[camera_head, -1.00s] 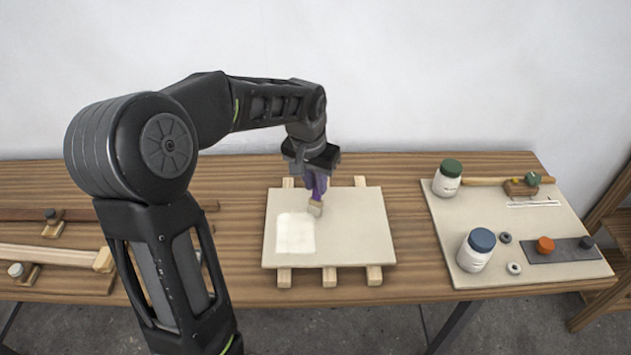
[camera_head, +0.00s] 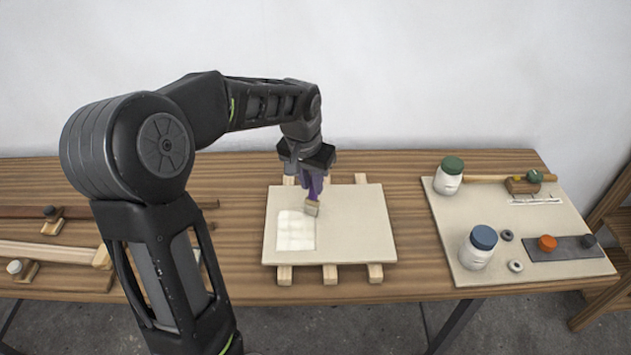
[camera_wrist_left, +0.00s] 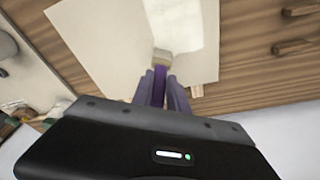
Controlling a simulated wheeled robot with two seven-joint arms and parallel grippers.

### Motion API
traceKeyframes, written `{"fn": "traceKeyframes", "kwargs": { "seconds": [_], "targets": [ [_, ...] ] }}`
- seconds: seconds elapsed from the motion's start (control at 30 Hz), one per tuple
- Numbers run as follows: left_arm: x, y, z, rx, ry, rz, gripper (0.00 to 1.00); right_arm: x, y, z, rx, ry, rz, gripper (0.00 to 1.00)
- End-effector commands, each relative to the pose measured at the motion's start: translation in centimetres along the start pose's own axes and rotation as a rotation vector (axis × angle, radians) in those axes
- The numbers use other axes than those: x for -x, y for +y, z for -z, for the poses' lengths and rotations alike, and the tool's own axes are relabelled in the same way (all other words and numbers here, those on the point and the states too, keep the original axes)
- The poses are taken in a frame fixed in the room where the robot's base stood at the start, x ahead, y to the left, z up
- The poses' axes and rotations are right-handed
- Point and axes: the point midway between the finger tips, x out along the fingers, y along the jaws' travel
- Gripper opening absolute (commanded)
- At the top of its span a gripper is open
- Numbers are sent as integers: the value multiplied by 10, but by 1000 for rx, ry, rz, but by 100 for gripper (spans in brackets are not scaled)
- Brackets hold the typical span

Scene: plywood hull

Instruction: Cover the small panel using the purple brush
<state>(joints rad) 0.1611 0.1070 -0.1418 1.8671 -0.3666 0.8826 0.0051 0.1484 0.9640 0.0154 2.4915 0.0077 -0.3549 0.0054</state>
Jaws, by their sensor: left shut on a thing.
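The small panel (camera_head: 355,225) is a beige board lying on wooden supports in the middle of the bench. A pale, whitish coated patch (camera_head: 295,232) covers part of its left side; the rest is bare beige. My left gripper (camera_head: 312,172) is shut on the purple brush (camera_head: 314,187) above the panel's upper part. The brush's pale bristles (camera_head: 312,208) are at the upper right corner of the patch, at or very near the surface. In the left wrist view the purple brush (camera_wrist_left: 158,85) points at the panel (camera_wrist_left: 110,40), beside the pale patch (camera_wrist_left: 182,25). My right gripper is not in view.
A board (camera_head: 447,230) at right holds a green-lidded jar (camera_head: 448,178), a blue-lidded jar (camera_head: 478,248), small rings and a grey strip (camera_head: 565,248). Wooden strips (camera_head: 48,250) lie at left. A wall stands behind the bench.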

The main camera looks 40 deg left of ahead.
Motion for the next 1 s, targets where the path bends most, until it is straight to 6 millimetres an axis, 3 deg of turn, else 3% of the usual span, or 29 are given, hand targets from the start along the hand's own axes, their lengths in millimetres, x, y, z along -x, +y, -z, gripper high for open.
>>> {"fn": "traceKeyframes", "kwargs": {
  "seconds": [1.0],
  "targets": [
    [2,-25,-14,0,0,1,0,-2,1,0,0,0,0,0]
  ]
}}
